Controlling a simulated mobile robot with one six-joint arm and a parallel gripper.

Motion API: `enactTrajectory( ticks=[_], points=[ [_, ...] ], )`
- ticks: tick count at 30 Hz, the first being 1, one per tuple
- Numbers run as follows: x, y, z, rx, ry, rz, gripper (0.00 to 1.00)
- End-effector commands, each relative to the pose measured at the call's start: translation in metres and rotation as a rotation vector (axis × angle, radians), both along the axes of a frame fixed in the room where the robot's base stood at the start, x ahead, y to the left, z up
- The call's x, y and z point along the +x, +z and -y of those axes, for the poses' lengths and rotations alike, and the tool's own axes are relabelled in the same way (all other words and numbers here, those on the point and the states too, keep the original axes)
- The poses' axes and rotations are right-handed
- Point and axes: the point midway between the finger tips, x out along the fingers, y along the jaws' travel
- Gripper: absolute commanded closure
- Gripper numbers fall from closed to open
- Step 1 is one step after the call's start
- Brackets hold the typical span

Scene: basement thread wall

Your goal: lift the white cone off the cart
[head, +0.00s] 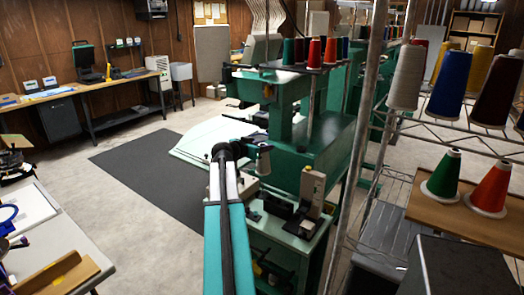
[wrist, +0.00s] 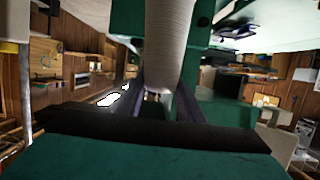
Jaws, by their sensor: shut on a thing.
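A white thread cone (wrist: 171,40) fills the upper middle of the wrist view, its narrow end toward me. My gripper (wrist: 160,88) is shut on this white cone, with a dark finger on each side of it. In the head view my arm reaches forward to the green machines, and its dark wrist hides most of the gripper. A small greyish shape (head: 265,161) shows just right of the wrist and may be the held cone. I cannot make out the cart, or whether the cone touches anything below.
Green embroidery machines (head: 325,150) stand ahead, with red and green cones (head: 315,52) on top. A wire rack (head: 450,130) with several large cones stands at right. A metal post (head: 360,140) rises right of my arm. A dark mat (head: 160,168) lies on open floor at left.

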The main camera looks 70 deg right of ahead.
Motion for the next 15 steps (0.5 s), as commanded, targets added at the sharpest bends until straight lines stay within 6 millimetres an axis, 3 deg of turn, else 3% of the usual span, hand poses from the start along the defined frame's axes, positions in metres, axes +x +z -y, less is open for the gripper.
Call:
enactTrajectory(
  ticks=[6,15],
  points=[
    [0.0,0.014,0.0,-0.001,0.0,0.0,1.0],
    [0.0,0.017,0.0,0.0,0.0,-0.001,1.0]
  ],
)
